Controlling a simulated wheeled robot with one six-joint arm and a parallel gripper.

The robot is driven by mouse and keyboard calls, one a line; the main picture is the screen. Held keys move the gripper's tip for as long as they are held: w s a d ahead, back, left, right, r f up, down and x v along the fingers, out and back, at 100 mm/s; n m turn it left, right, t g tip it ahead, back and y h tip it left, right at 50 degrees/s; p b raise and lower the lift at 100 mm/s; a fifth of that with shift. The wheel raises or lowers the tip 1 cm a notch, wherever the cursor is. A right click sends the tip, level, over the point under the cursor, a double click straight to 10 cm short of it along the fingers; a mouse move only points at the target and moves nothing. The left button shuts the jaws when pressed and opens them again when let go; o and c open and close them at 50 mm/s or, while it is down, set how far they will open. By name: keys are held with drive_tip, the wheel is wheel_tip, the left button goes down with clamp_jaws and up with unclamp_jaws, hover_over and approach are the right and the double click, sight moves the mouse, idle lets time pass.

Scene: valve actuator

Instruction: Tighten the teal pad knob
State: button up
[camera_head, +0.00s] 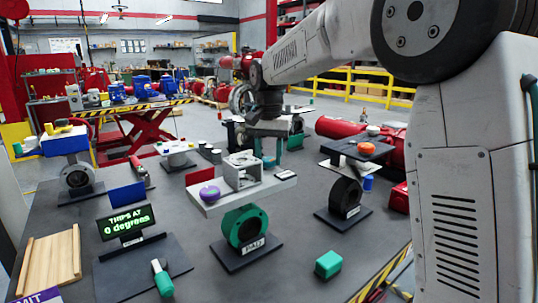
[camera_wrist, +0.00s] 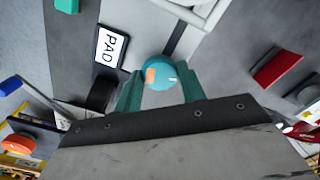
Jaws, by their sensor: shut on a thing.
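The teal pad knob (camera_wrist: 162,72) is round, with an orange patch and a white mark on top. In the wrist view it sits between the two green fingers of my gripper (camera_wrist: 160,88), which are shut on it. In the head view my gripper (camera_head: 268,155) reaches down behind the white bracket on the grey plate (camera_head: 275,187) of the PAD valve. The knob is largely hidden there. The PAD label (camera_wrist: 110,46) shows at upper left in the wrist view. The green valve body (camera_head: 245,226) stands below the plate.
A purple knob (camera_head: 209,194) is on the plate's left end. The white bracket (camera_head: 242,171) stands close to my gripper. A valve with an orange knob (camera_head: 367,149) is at right. A green-handled tool (camera_head: 163,280) lies in front.

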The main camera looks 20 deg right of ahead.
sight(269, 159)
drive_tip(key=shift+m, duration=1.5)
drive_tip(key=o, duration=1)
wheel_tip(269, 159, up, 8)
drive_tip(key=shift+f, duration=0.1)
